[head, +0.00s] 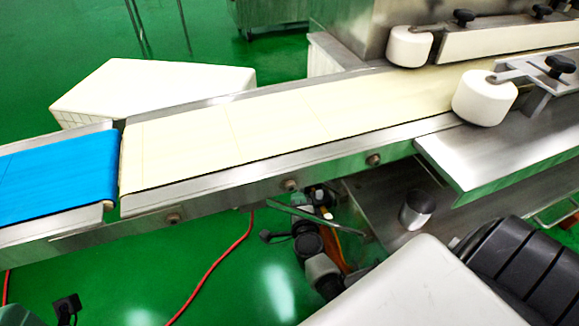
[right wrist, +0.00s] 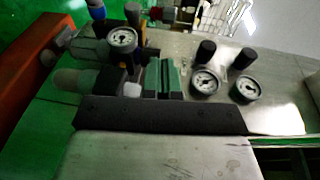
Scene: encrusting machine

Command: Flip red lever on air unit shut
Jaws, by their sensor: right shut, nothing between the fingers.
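The conveyor (head: 290,184) crosses above the working spot. A red hose (head: 215,267) runs down beside it. Two more gauges (right wrist: 205,82) (right wrist: 246,89) are to the right of the unit. An orange beam (right wrist: 38,65) stands at left. Green floor is open at lower left.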

